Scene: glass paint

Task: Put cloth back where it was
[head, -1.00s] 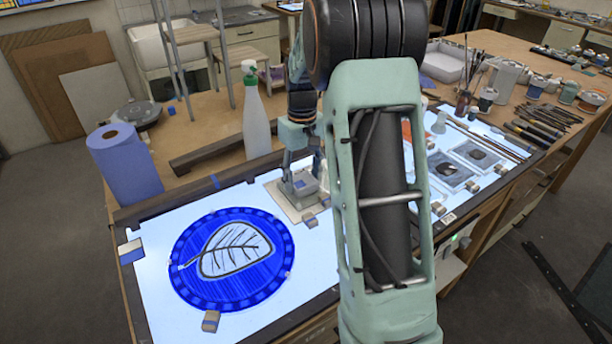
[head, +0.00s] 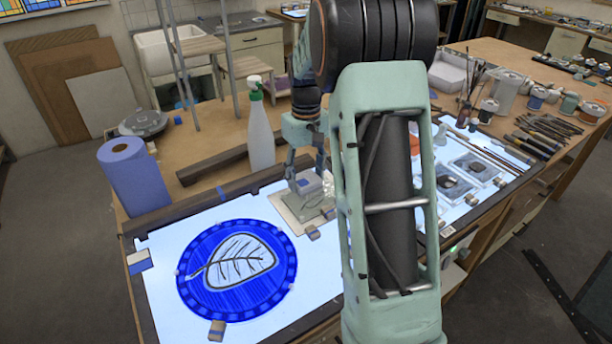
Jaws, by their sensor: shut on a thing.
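My gripper (head: 309,184) is over the light table, partly behind my own arm. It is shut on a small grey-green folded piece that looks like the cloth (head: 306,203). The cloth is at a pale square pad (head: 288,211), just right of the round blue glass panel (head: 205,281) with its leaf drawing. I cannot tell whether the cloth touches the pad or hangs slightly above it. My arm hides the area right of the gripper.
A spray bottle (head: 260,137) stands behind the gripper, and a blue paper roll (head: 135,176) stands at the left. A dark bar (head: 212,165) lies between them. Small blocks edge the glass panel. Brushes, jars and tools crowd the right side.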

